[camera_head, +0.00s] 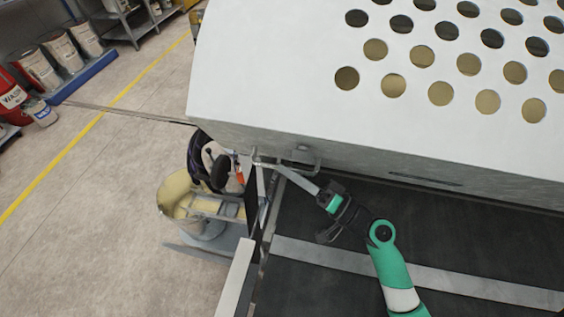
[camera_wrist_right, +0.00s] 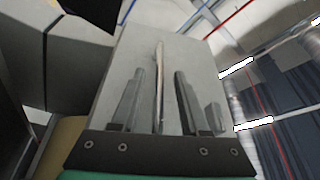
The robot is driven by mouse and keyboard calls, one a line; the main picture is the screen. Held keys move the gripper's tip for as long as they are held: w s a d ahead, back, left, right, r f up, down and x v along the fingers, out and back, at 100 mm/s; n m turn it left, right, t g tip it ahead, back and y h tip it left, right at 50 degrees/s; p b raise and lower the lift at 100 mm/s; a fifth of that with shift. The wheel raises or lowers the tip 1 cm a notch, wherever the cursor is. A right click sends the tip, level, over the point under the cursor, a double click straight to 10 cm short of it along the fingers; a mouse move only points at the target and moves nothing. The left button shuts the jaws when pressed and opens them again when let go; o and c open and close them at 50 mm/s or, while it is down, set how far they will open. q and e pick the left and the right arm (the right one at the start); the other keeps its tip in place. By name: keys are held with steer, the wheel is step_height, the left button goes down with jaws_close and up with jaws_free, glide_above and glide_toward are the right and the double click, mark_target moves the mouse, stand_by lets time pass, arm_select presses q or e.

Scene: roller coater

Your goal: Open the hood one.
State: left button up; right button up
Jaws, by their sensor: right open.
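The hood (camera_head: 270,75) is a large white cover with rows of round holes, filling the upper right of the head view. It looks closed, its lower front edge lying above the dark bed. A small loop handle (camera_head: 317,160) is on its front face near the left corner. My right gripper (camera_head: 285,172) is just below and left of this handle, reaching in from the lower right. In the right wrist view its fingers (camera_wrist_right: 158,75) are open, with a thin upright bar (camera_wrist_right: 160,88) between them. I cannot tell whether they touch it. My left gripper is not in view.
A dark bed with a pale metal strip (camera_head: 410,274) lies under my right arm. Several paint cans and a red drum (camera_head: 12,95) are at the far left. The floor between is clear.

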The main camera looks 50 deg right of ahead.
steer(key=shift+x, duration=1.35)
jaws_close()
stand_by(0.3)
